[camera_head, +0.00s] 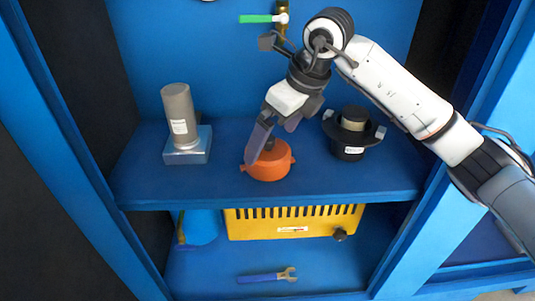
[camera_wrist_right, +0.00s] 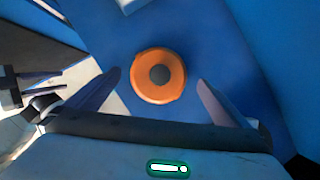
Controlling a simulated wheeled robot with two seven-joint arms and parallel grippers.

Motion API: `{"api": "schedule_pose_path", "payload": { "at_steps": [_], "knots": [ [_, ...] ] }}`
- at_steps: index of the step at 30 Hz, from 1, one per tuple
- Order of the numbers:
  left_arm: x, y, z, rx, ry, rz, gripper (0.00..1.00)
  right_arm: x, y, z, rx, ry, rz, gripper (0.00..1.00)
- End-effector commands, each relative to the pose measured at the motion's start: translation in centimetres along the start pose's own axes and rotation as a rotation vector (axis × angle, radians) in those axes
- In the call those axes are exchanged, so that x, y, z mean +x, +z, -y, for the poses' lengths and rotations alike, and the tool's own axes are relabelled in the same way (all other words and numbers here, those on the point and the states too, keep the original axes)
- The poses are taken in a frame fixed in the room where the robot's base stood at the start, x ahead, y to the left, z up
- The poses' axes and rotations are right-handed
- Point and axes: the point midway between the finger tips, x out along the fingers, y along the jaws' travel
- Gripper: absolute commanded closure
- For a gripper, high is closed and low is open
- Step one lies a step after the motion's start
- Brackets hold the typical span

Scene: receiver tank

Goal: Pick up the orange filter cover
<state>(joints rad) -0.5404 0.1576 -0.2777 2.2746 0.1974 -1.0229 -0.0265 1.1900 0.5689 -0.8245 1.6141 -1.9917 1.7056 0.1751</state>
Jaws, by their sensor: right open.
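The orange filter cover (camera_head: 268,164) sits on the blue upper shelf, near its middle. It is round, with small side lugs and a dark knob on top. In the right wrist view the cover (camera_wrist_right: 158,76) lies between and beyond the fingertips, with its dark round centre showing. My right gripper (camera_head: 262,143) reaches down over the cover from the upper right and hides part of its top. In the wrist view its two fingers (camera_wrist_right: 158,80) are spread apart with nothing between them.
A grey cylinder (camera_head: 179,112) stands on a clear-blue block (camera_head: 188,150) to the left. A black flanged part (camera_head: 350,132) stands to the right. Below are a yellow slotted box (camera_head: 290,222) and a blue-handled wrench (camera_head: 268,276). Cabinet walls close in both sides.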

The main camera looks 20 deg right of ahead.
Motion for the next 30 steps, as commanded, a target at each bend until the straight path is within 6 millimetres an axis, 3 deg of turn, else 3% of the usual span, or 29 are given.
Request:
{"api": "schedule_pose_path", "payload": {
  "at_steps": [11, 18, 20, 26, 30],
  "knots": [
    [0.1, -1.3, -1.0, -0.016, 0.044, -0.065, 0.69, 4.9, -0.3, -0.2, -0.001, 0.004, -0.001, 0.00],
    [-0.3, -1.7, -1.2, -0.018, 0.049, -0.077, 0.69, 5.1, -0.1, -0.2, -0.001, 0.001, 0.002, 0.00],
    [-0.3, -1.7, -1.2, -0.018, 0.049, -0.077, 0.69, 5.1, -0.1, -0.2, -0.001, 0.001, 0.002, 0.07],
    [-0.3, -1.6, -1.2, -0.019, 0.049, -0.074, 0.69, 5.1, -0.2, -0.2, -0.001, 0.001, 0.001, 0.41],
    [-0.3, -1.5, -1.2, -0.019, 0.049, -0.073, 0.69, 5.1, -0.1, -0.2, -0.001, 0.001, 0.002, 0.44]
  ]
}}
